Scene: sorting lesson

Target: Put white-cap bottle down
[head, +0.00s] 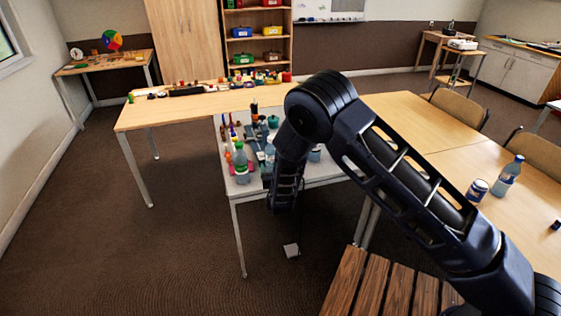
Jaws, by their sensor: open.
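A clear bottle with a green label and a pale, whitish cap (241,165) stands upright near the front left corner of the white table (231,190). Another pale blue bottle (269,150) stands just right of it, partly hidden by my arm; its cap is hard to make out. My gripper (284,207) hangs down at the front edge of the white table, right of the green-label bottle and apart from it. It is open, with no bottle visible in it; its fingertips are small and dark.
Several small bottles and tools crowd the white table. A long wooden table (150,114) behind holds toys. A blue can (477,190) and a blue-capped bottle (508,176) stand on the right table. A slatted wooden surface (362,290) lies in front; the left floor is clear.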

